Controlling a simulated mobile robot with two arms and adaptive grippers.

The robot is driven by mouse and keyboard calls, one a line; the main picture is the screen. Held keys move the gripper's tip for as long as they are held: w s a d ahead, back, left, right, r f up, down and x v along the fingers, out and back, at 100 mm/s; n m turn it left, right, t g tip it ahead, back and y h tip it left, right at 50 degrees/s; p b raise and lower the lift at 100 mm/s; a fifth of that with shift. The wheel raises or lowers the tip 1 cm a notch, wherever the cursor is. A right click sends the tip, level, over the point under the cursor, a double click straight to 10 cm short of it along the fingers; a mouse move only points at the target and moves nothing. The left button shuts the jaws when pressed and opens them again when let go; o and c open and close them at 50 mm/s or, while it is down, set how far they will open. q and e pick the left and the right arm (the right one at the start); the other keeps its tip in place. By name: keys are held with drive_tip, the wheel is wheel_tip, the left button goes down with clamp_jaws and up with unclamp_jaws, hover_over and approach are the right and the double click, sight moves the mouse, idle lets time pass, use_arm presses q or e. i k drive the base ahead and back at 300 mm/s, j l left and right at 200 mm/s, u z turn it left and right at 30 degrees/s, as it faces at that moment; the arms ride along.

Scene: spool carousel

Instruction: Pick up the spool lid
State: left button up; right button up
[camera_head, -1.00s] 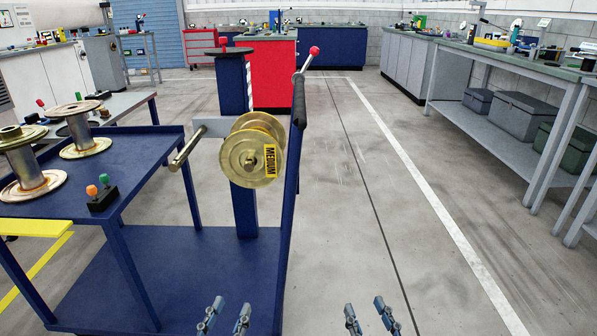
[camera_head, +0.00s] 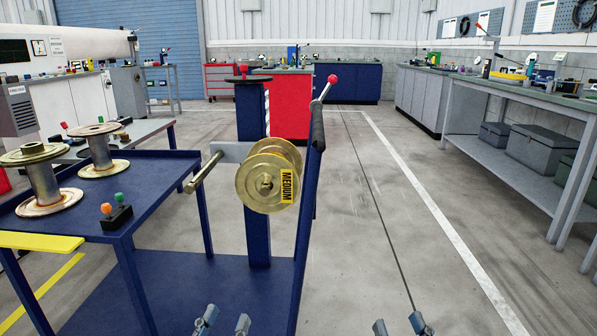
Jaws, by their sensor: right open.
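A brass spool (camera_head: 268,182) with a yellow MEDIUM label hangs on the blue carousel post. A dark flat disc with a red knob (camera_head: 248,79) sits on top of that post; I cannot tell for sure whether it is the spool lid. My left gripper (camera_head: 222,322) is at the bottom edge, below the spool, with its fingers apart and nothing between them. My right gripper (camera_head: 401,327) is at the bottom edge farther right, over bare floor, open and empty. Both are cut off by the frame and touch nothing visible.
The blue cart's upper tray (camera_head: 170,190) holds two upright spools (camera_head: 100,152) and a small black box with orange and green knobs (camera_head: 117,215). A slanted bar with a red ball (camera_head: 332,81) rises beside the spool. Open floor lies to the right, before a workbench (camera_head: 510,160).

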sight(32, 151)
drive_tip(key=u, duration=1.5)
